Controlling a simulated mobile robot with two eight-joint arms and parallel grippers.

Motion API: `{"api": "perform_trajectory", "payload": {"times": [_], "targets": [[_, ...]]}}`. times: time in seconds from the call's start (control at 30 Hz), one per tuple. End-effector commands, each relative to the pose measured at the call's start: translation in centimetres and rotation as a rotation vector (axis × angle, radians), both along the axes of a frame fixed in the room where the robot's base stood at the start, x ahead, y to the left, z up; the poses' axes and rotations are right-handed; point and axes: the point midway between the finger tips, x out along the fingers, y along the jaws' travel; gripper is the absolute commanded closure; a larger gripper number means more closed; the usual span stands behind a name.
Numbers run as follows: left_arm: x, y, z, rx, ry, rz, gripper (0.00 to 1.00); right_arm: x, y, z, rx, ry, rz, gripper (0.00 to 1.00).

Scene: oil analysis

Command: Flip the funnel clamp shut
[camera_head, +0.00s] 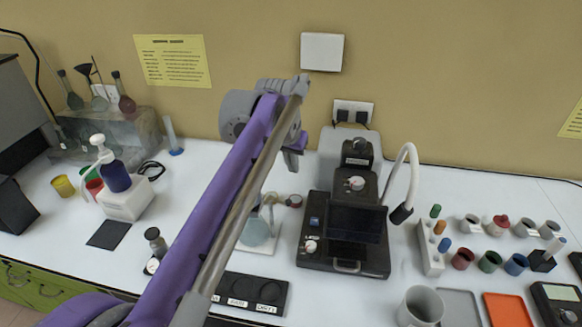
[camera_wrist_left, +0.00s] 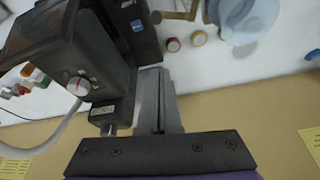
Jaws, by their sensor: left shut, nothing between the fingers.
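A clear glass vessel (camera_head: 257,232) stands on a white base left of the black instrument, partly hidden behind my left arm. It also shows at the top edge of the left wrist view (camera_wrist_left: 246,16), cut off by the frame. I cannot make out the funnel clamp clearly in either view. My left gripper (camera_head: 294,158) is raised near the back wall, behind and above the glass vessel and apart from it. In the left wrist view its fingers (camera_wrist_left: 158,75) are together and empty, beside the dark instrument. My right gripper is not in view.
The black instrument (camera_head: 345,235) with a white curved hose stands close to the left gripper. A white pump-bottle stand (camera_head: 125,202) is at left; several cups fill the right.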

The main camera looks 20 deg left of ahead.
Motion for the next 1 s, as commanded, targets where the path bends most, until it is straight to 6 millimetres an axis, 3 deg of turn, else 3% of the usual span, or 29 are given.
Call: {"api": "perform_trajectory", "payload": {"times": [0.3, 0.6, 1.0], "targets": [[2.4, 0.1, -6.7, 0.0, 0.0, 0.0, 1.0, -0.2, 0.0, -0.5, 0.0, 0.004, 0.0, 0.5], [-1.2, -0.1, -7.0, 0.0, -0.001, 0.0, 1.0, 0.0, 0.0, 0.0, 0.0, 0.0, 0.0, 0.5], [-1.6, -0.1, -7.1, 0.0, 0.0, 0.0, 1.0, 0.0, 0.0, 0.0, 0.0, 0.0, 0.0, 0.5]]}}
